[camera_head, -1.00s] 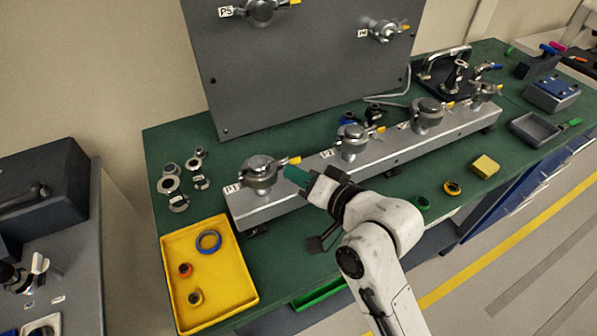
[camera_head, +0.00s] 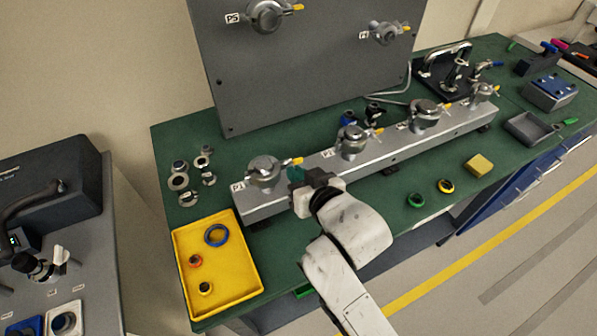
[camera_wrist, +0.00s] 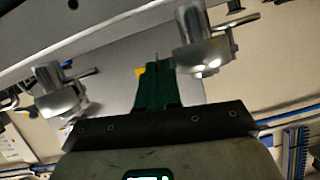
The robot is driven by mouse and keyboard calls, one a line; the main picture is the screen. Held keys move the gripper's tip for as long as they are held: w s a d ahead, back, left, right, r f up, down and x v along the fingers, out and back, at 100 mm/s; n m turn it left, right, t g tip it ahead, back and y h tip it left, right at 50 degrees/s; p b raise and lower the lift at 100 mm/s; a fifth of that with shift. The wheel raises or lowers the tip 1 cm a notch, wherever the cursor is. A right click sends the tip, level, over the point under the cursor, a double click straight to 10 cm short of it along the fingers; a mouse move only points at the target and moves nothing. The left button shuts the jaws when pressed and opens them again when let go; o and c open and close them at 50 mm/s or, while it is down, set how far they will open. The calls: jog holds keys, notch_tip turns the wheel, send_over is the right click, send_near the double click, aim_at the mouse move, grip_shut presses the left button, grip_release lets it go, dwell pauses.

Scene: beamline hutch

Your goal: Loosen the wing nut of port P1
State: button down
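Port P1 (camera_head: 265,174) is a silvery clamped flange at the near left end of the grey manifold, beside its P1 label (camera_head: 238,186). Its yellow wing nut (camera_head: 297,161) sticks out to the right. My gripper (camera_head: 296,174), with green fingers, is right beside the clamp, just below the wing nut; contact cannot be told. In the wrist view the green fingers (camera_wrist: 156,85) look close together, with a yellow piece (camera_wrist: 139,72) partly hidden at their tip. A metal clamp (camera_wrist: 203,45) stands to their right. The finger gap is not clear.
More clamped ports (camera_head: 352,141) run along the manifold (camera_head: 385,155). A yellow tray (camera_head: 235,285) with rings lies in front at left. A grey upright panel (camera_head: 310,60) with ports stands behind. Loose flange parts (camera_head: 180,182) lie left of P1. Green bench (camera_head: 450,160) shows bare between items.

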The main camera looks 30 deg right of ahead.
jog(key=shift+n, duration=0.3)
jog(key=c, duration=1.8)
grip_release()
jog(key=o, duration=0.5)
jog(key=shift+w, duration=0.1)
jog(key=shift+a, duration=0.1)
